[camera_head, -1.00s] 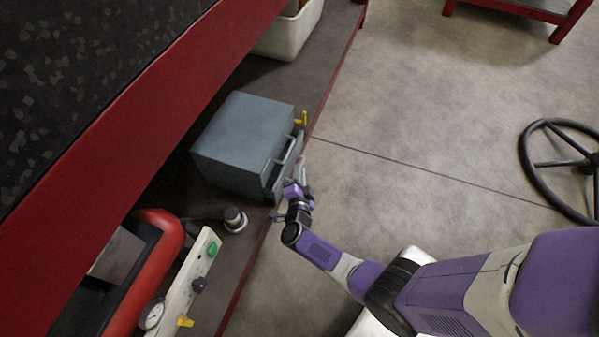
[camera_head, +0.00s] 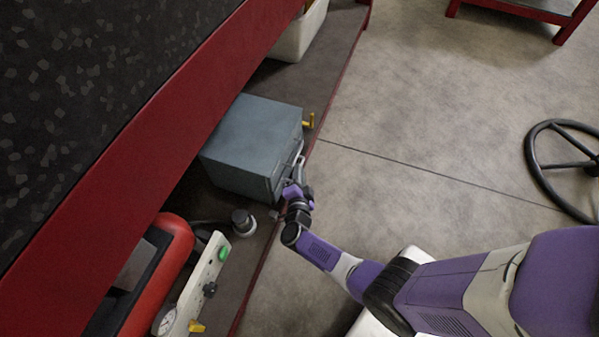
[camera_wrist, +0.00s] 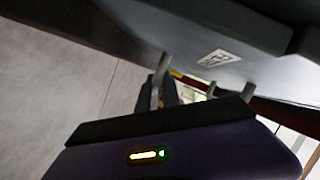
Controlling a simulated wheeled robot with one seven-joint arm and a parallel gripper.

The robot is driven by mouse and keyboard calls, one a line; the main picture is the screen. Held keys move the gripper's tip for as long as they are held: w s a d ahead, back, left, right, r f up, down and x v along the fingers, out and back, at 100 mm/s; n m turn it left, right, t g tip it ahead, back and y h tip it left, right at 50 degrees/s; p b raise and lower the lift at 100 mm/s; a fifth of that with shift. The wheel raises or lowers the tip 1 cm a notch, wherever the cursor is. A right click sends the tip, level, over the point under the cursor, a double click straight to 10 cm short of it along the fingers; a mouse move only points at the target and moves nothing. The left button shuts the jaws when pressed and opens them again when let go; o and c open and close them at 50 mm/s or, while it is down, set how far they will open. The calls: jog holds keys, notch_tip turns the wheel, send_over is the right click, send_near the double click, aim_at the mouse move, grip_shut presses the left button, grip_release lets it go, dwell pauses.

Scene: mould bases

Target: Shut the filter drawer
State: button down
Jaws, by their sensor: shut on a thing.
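The blue-grey filter box (camera_head: 245,140) sits on the dark shelf in the head view. Its drawer front (camera_head: 283,178) faces right, toward the aisle, and lies close against the box body, with no clear gap visible. My gripper (camera_head: 297,184) is at this front, shut on the drawer handle (camera_head: 299,164). The fingers cover part of the handle. In the wrist view a grey face with a small white label (camera_wrist: 219,57) runs along the top, and my gripper (camera_wrist: 172,92) is partly hidden by its own dark body.
A yellow lever (camera_head: 309,121) stands by the box's far corner. A white bin (camera_head: 298,38) is behind it. A round knob-like part (camera_head: 243,222), a red tank (camera_head: 165,260) and a panel with a green button (camera_head: 223,253) are nearer. A red beam overhangs the left side.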

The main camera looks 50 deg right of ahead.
jog(key=shift+w+a, duration=0.2)
jog(key=shift+w, duration=0.2)
jog(key=c, duration=1.5)
grip_release()
jog(key=shift+w, duration=0.1)
jog(key=shift+s+a+r+p, duration=0.25)
jog(key=shift+s+a+p, duration=0.05)
jog(key=shift+a+p, duration=0.1)
jog(key=p+v, duration=0.3)
jog(key=v, duration=0.4)
jog(key=shift+s+d+f, duration=0.1)
jog(key=shift+f, duration=0.05)
